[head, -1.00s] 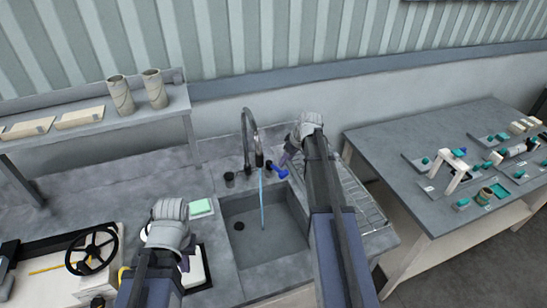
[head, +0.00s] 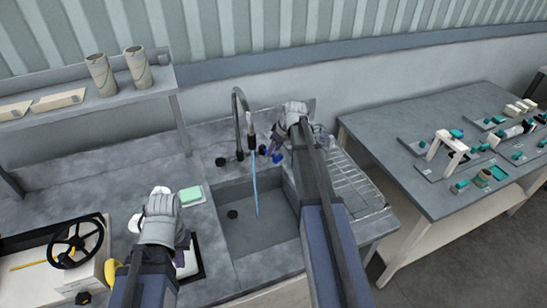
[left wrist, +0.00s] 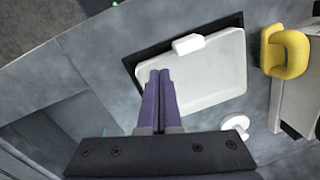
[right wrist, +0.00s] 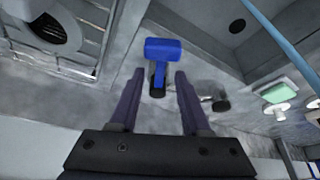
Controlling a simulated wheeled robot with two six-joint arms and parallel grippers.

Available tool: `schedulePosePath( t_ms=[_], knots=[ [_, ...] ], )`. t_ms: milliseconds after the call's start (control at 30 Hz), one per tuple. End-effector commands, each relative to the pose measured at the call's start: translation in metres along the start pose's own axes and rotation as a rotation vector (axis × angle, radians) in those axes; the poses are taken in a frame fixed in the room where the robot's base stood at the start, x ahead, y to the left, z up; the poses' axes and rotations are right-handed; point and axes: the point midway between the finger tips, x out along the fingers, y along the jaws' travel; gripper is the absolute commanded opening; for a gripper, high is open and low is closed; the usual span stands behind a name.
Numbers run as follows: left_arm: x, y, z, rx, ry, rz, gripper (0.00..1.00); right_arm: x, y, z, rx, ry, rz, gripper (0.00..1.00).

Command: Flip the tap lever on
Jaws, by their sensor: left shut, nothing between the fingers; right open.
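The dark gooseneck tap (head: 238,120) stands behind the sink (head: 255,215). A thin blue water stream (head: 256,190) runs from its spout into the basin. The blue tap lever (head: 277,157) sits right of the spout, partly covered by my right gripper. In the right wrist view the blue lever head (right wrist: 162,50) lies just beyond the fingertips, its dark stem between them. My right gripper (right wrist: 159,75) is open around the stem; contact cannot be told. My left gripper (left wrist: 160,72) is shut and empty above a white tray (left wrist: 210,80), left of the sink.
A green sponge (head: 190,194) lies on the counter left of the sink. A wire drying rack (head: 355,185) is to the right. A black handwheel (head: 75,242) and a yellow object (head: 110,270) are at lower left. A side table (head: 430,130) holds several small parts.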

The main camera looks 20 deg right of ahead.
Motion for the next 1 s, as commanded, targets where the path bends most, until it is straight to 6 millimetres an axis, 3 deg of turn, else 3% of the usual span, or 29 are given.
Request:
schedulePosePath(
  t_ms=[100,433,833,1000],
  knots=[
    [0.0137,0.0013,-0.0008,-0.001,0.000,0.000,0.00,0.0146,0.0004,0.0009,0.000,0.000,0.000,0.47],
    [0.0138,0.0013,-0.0008,-0.001,0.000,0.000,0.00,0.0151,-0.0001,-0.0001,0.000,0.000,0.000,0.47],
    [0.0139,0.0013,-0.0008,-0.001,0.000,0.000,0.00,0.0152,-0.0001,0.0000,0.000,0.000,0.000,0.03],
    [0.0139,0.0013,-0.0008,-0.001,0.000,0.000,0.00,0.0152,-0.0001,0.0000,0.000,0.000,0.000,0.00]
  ],
)
